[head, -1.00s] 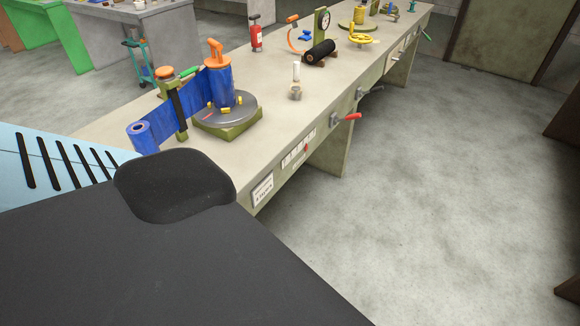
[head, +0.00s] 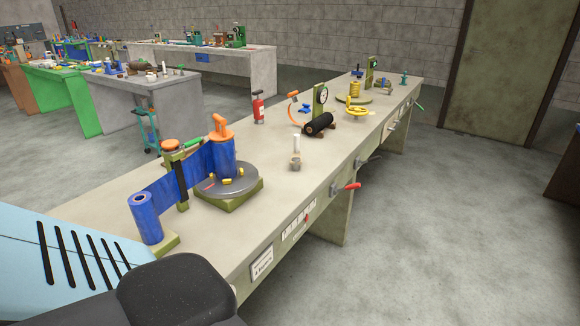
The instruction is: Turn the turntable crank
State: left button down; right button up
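The turntable (head: 230,191) is a round grey plate on a green base on the near part of the long bench. A blue roll with an orange handle on top (head: 222,155) stands on it, with small yellow pieces around its foot. A blue sheet (head: 172,184) runs from it past a post to a second blue roll (head: 146,219) at left. A crank with a red handle (head: 347,187) sticks out from the bench's front side, right of the turntable. I cannot tell that it drives the turntable. Neither gripper is in view.
The bench (head: 325,168) also carries a red extinguisher (head: 258,108), a black roll (head: 319,123), a dial gauge and a yellow wheel (head: 357,110). Other benches and a teal trolley stand at back left. The floor (head: 430,230) right of the bench is clear.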

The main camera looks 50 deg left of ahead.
aim_at(296, 160)
jog(key=i+u, duration=0.1)
jog(key=u, duration=0.3)
jog(key=i+l+u, duration=0.1)
jog(key=u, duration=0.25)
jog(key=i+l+u, duration=0.4)
jog(key=i+l, duration=0.3)
jog(key=l, duration=0.1)
